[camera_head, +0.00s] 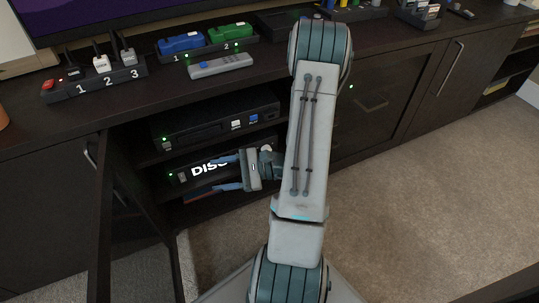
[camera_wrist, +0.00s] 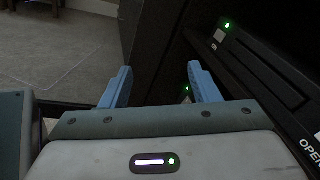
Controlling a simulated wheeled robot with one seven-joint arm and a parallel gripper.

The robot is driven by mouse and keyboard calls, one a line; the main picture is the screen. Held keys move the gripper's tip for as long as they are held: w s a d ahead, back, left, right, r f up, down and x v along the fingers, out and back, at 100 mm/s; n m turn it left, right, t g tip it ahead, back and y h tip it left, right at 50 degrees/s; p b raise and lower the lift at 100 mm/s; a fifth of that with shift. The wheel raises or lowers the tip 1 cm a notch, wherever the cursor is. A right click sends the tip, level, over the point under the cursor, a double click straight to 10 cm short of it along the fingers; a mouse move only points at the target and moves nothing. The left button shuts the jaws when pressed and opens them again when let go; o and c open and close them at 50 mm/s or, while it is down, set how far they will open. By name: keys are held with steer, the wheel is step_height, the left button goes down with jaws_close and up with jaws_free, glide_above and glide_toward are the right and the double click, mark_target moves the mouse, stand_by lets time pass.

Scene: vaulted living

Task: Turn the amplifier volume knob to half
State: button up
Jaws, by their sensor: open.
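A black device (camera_head: 215,124) with a white and a blue button sits on the upper open shelf. A second device marked "DISC" (camera_head: 205,168) sits below it, partly hidden by my gripper and arm. My gripper (camera_head: 214,174) is open in front of this lower device, its blue fingers one above the other and pointing left. In the wrist view my gripper (camera_wrist: 160,72) has nothing between its fingers. A dark front with an "ON" button (camera_wrist: 219,37) and "OPEN" lettering runs along the right.
An open cabinet door (camera_head: 103,225) stands left of the shelves. On the cabinet top are a numbered switch strip (camera_head: 95,84), a remote (camera_head: 220,66) and a charger with blue (camera_head: 181,44) and green (camera_head: 230,33) packs. Carpet (camera_head: 410,200) is clear at right.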

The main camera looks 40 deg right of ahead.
steer(key=s+d+f+m+t+h, duration=0.3)
steer(key=d+f+m+t+h, duration=0.1)
steer(key=d+f+m+h, duration=0.5)
steer(key=s+d+f+m+t+h, duration=0.3)
steer(key=d+f+m+t+h, duration=0.3)
steer(key=d+m+h, duration=0.4)
steer(key=w+d+f+n+g+b, duration=0.1)
steer(key=w+d+b, duration=0.2)
steer(key=w, duration=1)
steer(key=shift+w+d+f, duration=0.25)
steer(key=shift+w+d, duration=0.15)
steer(key=shift+d, duration=0.15)
steer(key=c, duration=1)
